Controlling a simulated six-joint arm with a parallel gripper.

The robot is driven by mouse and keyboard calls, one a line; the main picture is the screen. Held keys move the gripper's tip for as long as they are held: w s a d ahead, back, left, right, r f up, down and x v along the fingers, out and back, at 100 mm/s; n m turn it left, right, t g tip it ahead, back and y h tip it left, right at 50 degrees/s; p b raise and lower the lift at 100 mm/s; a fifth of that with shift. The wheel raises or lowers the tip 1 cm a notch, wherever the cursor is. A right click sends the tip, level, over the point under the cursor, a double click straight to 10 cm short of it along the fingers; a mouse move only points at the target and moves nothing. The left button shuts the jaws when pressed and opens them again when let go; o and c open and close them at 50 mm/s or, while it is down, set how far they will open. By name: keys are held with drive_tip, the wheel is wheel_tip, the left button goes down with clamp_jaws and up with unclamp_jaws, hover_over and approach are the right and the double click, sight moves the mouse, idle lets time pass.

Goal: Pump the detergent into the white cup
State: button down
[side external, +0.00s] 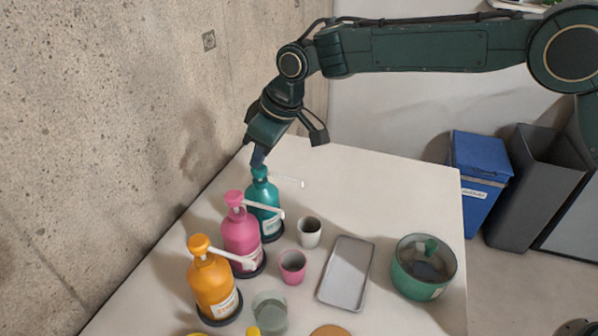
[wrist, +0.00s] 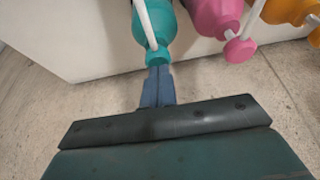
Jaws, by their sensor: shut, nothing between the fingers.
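A teal pump bottle (side external: 264,212) with a white label and a long white spout (side external: 288,181) stands upright near the wall, on a dark round base. It also shows in the wrist view (wrist: 154,22). My gripper (side external: 258,158) is shut and empty, pointing down at the teal pump head. In the wrist view its fingertips (wrist: 158,70) meet the edge of that head; I cannot tell whether they press on it. The white cup (side external: 309,230) stands upright on the table, below the spout's tip in the side view. Its contents are dark and unclear.
A pink pump bottle (side external: 241,236) and an orange one (side external: 214,284) stand in line nearer the camera. A pink cup (side external: 292,266), a greenish glass (side external: 270,310), a grey tray (side external: 346,272) and a green pot (side external: 423,268) share the table. The concrete wall (side external: 130,130) is close on the left.

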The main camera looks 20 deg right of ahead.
drive_tip(key=shift+r, duration=1.2)
drive_tip(key=shift+f, duration=1.45)
drive_tip(key=shift+r, duration=1.45)
drive_tip(key=shift+r, duration=0.2)
